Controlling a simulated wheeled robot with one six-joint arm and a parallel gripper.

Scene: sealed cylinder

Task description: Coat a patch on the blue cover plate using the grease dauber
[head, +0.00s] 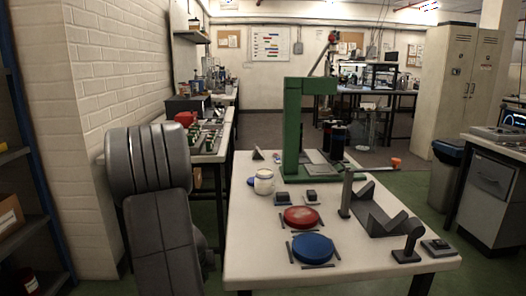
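The blue cover plate (313,249) lies flat near the front edge of the white table, with short dark bars around it. A red round plate (301,217) lies just behind it. I cannot pick out the grease dauber for sure. A white mug-like pot (264,183) stands behind and left of the red plate, with a small blue thing beside it. My arm's grey links fill the left of the head view, left of the table. My gripper is not in view.
A green frame (292,130) stands at the table's back, near dark cylinders (338,142). A dark post (346,193), a V-shaped block (385,212), a dark stand (409,241) and a small block (437,248) occupy the right side. The front left tabletop is clear.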

